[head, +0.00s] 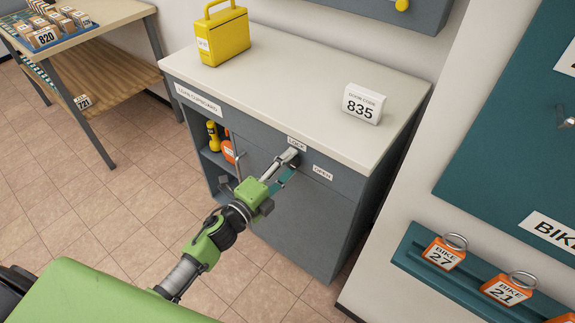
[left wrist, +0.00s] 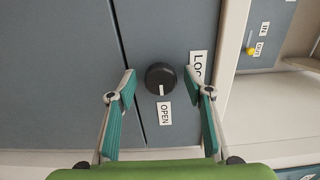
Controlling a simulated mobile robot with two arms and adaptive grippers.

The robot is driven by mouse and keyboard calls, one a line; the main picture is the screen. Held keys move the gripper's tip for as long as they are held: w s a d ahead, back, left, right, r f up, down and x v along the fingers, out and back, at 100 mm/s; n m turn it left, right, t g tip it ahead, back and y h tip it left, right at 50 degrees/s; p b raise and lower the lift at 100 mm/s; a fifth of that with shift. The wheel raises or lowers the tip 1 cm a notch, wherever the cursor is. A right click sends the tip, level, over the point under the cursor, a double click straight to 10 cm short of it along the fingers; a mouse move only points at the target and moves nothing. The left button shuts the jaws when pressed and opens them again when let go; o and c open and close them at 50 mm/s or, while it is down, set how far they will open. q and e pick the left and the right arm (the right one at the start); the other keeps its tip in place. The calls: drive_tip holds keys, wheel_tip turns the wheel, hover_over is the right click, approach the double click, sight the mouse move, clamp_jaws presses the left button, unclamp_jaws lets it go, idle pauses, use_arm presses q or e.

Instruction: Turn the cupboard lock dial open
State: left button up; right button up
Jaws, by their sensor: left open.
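The lock dial (left wrist: 160,77) is a round black knob with a white mark on the grey cupboard front. In the left wrist view its mark points down, toward the OPEN label (left wrist: 165,113); the LOCK label (left wrist: 197,67) is to its right. My left gripper (head: 291,166) is open at the front of the loan cupboard (head: 310,225). In the left wrist view its fingers stand on either side of the dial, with gaps between. The gripper mostly hides the dial in the head view. My right gripper is not in view.
A yellow case (head: 222,38) and a white door code block reading 835 (head: 363,104) stand on the cupboard top. Yellow and orange items sit in its open left shelves. Orange bike tags (head: 443,253) are on a teal rack at right. A table (head: 95,35) stands at left.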

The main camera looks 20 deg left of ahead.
use_arm(q)
drive_tip(key=v, duration=1.2)
drive_tip(key=s+a+f+n+g+y, duration=0.2)
drive_tip(key=s+f+n, duration=0.15)
drive_tip(key=f, duration=0.65)
drive_tip(key=s+a+f+n+g+y, duration=0.15)
drive_tip(key=f+n, duration=0.25)
drive_tip(key=f, duration=0.6)
drive_tip(key=s+a+f+n+g+y, duration=0.1)
drive_tip(key=s+f+n+g+y, duration=0.2)
drive_tip(key=f, duration=0.7)
drive_tip(key=s+f+n+g, duration=0.3)
drive_tip(key=s+f, duration=0.3)
drive_tip(key=s, duration=0.4)
drive_tip(key=s+d+f+n+g, duration=0.1)
drive_tip(key=s+f+n+g, duration=0.2)
drive_tip(key=s+f, duration=0.4)
drive_tip(key=s+d+f+n+g, duration=0.1)
drive_tip(key=s+f+n+g, duration=0.2)
drive_tip(key=s+f, duration=0.4)
drive_tip(key=s, duration=0.7)
drive_tip(key=shift+s+d+p, duration=0.25)
drive_tip(key=shift+p, duration=0.05)
